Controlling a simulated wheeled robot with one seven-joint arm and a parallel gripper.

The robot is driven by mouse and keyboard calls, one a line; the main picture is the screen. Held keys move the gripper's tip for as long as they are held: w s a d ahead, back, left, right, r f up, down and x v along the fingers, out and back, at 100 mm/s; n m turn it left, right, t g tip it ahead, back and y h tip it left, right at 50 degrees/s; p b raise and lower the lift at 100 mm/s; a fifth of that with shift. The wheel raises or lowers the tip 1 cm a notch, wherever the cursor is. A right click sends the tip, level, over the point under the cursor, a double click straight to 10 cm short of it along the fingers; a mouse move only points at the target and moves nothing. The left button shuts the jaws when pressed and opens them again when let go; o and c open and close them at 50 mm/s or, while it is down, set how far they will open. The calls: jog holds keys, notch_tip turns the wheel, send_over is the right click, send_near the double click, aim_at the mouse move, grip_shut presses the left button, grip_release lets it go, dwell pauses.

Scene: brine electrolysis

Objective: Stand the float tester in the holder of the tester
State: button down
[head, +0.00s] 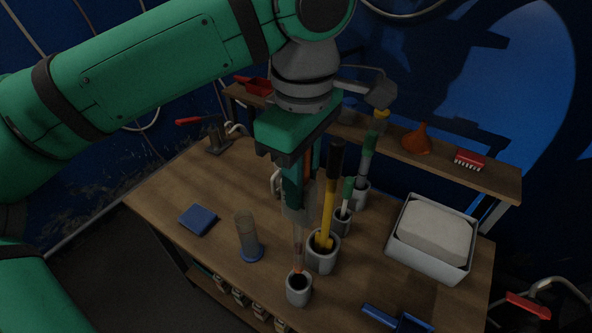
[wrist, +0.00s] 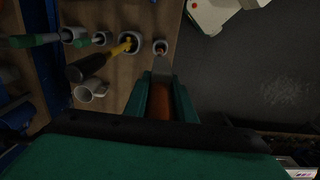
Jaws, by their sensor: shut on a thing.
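The float tester (head: 298,235) is a clear upright tube with a reddish lower end and an orange-brown bulb on top. My gripper (head: 303,190) is shut on its bulb; in the wrist view the orange-brown bulb (wrist: 161,103) lies between the green fingers (wrist: 162,88). The tester's lower end lines up with the mouth of a small grey round holder (head: 298,290) at the table's front edge. The holder also shows in the wrist view (wrist: 160,47), with something reddish in its mouth. I cannot tell how deep the tip sits, if it is inside.
A larger grey holder with a yellow-handled tool (head: 327,215) stands close behind right. Other holders with green-handled tools (head: 346,195) stand beyond. A clear cylinder on a blue base (head: 247,238) is at left, a white tub (head: 433,268) at right. The left tabletop is mostly free.

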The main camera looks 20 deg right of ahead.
aim_at(301, 231)
jog(key=shift+s+d+f, duration=0.1)
jog(key=shift+s+f, duration=0.05)
jog(key=shift+f, duration=7.05)
jog(key=c, duration=1.4)
grip_release()
notch_tip(301, 231, up, 11)
jog(key=shift+f, duration=0.15)
